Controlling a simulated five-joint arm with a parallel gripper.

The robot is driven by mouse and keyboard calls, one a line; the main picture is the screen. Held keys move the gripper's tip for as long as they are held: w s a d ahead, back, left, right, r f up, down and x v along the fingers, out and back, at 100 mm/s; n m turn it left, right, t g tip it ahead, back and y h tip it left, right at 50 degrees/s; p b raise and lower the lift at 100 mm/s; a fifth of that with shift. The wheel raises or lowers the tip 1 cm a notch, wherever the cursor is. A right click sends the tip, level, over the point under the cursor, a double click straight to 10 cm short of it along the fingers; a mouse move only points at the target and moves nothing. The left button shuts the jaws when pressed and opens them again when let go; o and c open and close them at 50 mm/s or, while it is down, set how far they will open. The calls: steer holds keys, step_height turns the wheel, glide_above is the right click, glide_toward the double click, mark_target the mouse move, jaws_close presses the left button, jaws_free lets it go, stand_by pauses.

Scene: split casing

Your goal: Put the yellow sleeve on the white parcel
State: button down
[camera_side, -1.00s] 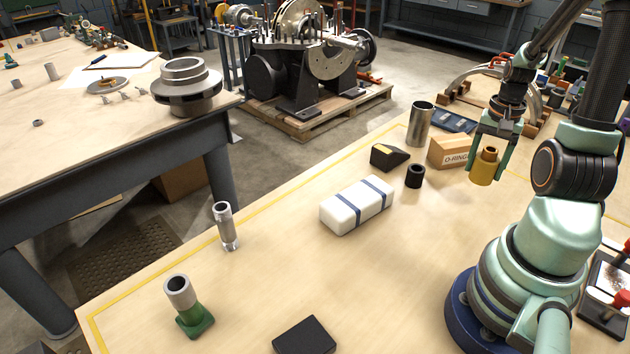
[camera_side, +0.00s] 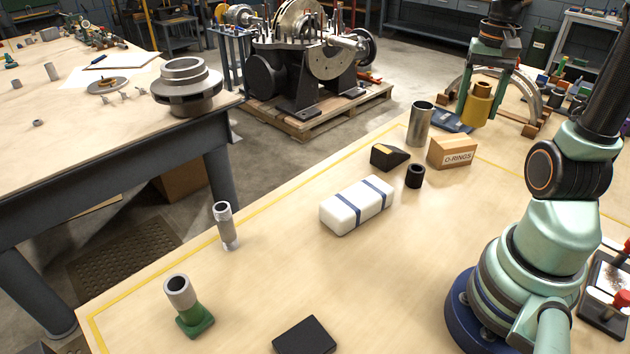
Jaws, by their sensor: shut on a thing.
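The yellow sleeve (camera_side: 476,108) is a short, stepped, upright cylinder at the upper right. My gripper (camera_side: 483,98) is shut on it, with one green finger on each side, and holds it up in the air. In the picture it shows in front of the curved metal piece at the back of the bench. The white parcel (camera_side: 347,211) is a rounded block with two blue bands. It lies on the bench near the middle, well to the left of and nearer than my gripper. Nothing rests on its top.
Right of and behind the parcel stand a black wedge (camera_side: 388,156), a black ring (camera_side: 414,176), an O-RINGS box (camera_side: 452,151) and a metal tube (camera_side: 420,123). A slim metal cylinder (camera_side: 227,226) and a green-based tube (camera_side: 188,307) stand left.

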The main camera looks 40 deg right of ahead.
steer(key=w+a+r+n, duration=0.2)
steer(key=w+a+n, duration=0.4)
steer(key=w+a, duration=0.2)
steer(key=r+n, duration=0.2)
steer(key=n, duration=0.4)
glide_above(358, 195)
step_height(358, 195, down, 20)
steer(key=shift+r, duration=0.1)
steer(key=shift+c, duration=0.2)
jaws_free()
steer(key=shift+s, duration=0.1)
step_height(358, 195, up, 12)
steer(key=s+a+r+t, duration=0.4)
steer(key=s+r+t, duration=0.1)
steer(key=s+r, duration=0.1)
steer(key=shift+a+r+t, duration=0.15)
steer(key=shift+r+t, duration=0.15)
